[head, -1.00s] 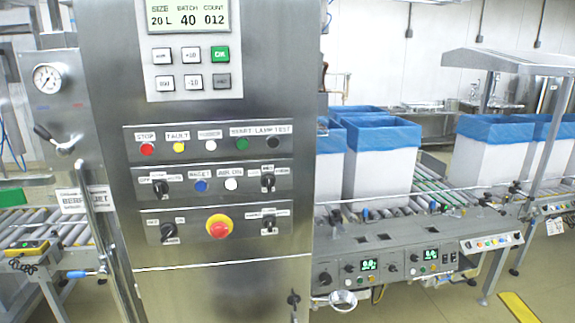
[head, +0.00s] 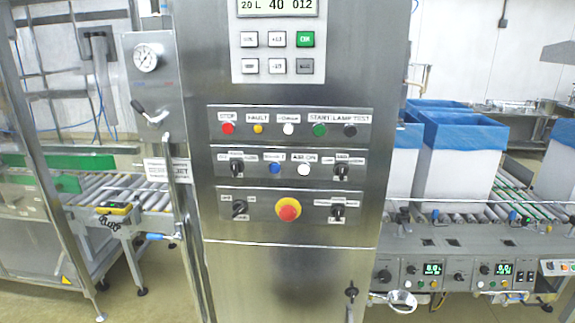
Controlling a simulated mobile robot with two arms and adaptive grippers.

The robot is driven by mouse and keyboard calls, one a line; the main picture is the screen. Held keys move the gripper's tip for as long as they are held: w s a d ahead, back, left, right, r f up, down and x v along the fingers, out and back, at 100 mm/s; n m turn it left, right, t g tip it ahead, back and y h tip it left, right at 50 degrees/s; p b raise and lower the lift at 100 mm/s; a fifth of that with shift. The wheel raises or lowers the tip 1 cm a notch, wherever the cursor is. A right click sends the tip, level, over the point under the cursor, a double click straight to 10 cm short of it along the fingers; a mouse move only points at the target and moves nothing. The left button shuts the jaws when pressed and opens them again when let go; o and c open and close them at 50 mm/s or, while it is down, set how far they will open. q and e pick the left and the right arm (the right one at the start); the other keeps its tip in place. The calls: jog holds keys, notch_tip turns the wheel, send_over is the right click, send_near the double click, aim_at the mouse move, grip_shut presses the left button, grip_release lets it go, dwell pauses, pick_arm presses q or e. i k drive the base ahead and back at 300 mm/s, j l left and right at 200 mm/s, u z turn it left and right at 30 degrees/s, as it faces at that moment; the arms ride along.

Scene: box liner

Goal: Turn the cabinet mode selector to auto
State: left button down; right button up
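The steel control cabinet (head: 300,275) stands upright near the middle of the head view. Its front carries several black rotary selectors: an upper left one (head: 237,165), an upper right one (head: 342,170), a lower left one (head: 240,208) and a lower right one (head: 337,211). Their small labels are too blurred to read, so I cannot tell which is the mode selector or where its pointer stands. Neither of my grippers is in view, and nothing touches the panel.
A red emergency stop button (head: 288,209) on a yellow ring sits between the lower selectors. A row of coloured buttons runs above. Roller conveyors flank the cabinet; blue-lined boxes (head: 455,165) stand at right.

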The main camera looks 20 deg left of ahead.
aim_at(236, 167)
jog(key=u, duration=1.1)
